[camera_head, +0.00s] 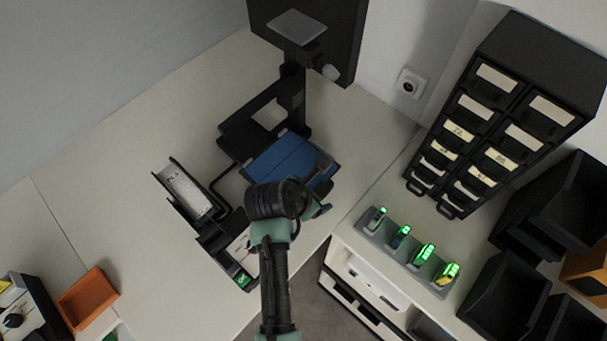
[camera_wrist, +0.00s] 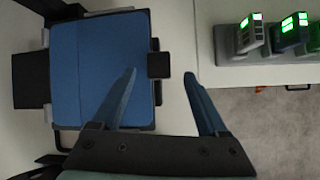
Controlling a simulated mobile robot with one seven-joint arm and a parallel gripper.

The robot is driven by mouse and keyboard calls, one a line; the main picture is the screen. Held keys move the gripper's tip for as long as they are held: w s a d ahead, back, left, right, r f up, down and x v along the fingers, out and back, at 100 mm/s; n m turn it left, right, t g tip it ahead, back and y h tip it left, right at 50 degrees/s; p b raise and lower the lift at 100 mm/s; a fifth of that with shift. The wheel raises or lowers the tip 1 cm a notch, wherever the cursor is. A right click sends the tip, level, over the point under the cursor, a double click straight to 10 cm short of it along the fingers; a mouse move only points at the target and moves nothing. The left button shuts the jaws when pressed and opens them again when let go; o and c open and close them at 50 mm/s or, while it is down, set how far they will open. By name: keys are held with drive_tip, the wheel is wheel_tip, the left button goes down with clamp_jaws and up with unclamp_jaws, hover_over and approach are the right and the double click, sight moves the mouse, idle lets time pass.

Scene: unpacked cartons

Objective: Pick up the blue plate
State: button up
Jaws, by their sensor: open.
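The blue plate (camera_head: 284,159) is a flat square panel on a black stand on the worktop, near the middle of the head view. In the wrist view the blue plate (camera_wrist: 92,60) fills the left part, with a small black tab at its right edge. My gripper (camera_wrist: 160,82) is open and empty in the wrist view. Its left finger lies over the plate's right part in the picture, and its right finger is over the worktop beside it. In the head view my gripper (camera_head: 322,187) is at the plate's lower right, partly hidden by my wrist. I cannot tell whether it touches the plate.
A black machine with a dark panel (camera_head: 340,30) rises behind the plate. A rack of chargers with green displays (camera_head: 413,247) stands to the right. A black drawer cabinet (camera_head: 500,120) is behind it. An orange tray (camera_head: 87,297) lies at the lower left. The left worktop (camera_head: 120,190) has free room.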

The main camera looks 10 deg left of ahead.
drive_tip(key=shift+w+f, duration=0.1)
drive_tip(key=shift+f, duration=0.05)
clamp_jaws()
idle(0.4)
wheel_tip(320, 180, up, 10)
drive_tip(key=shift+b, duration=0.4)
idle(0.4)
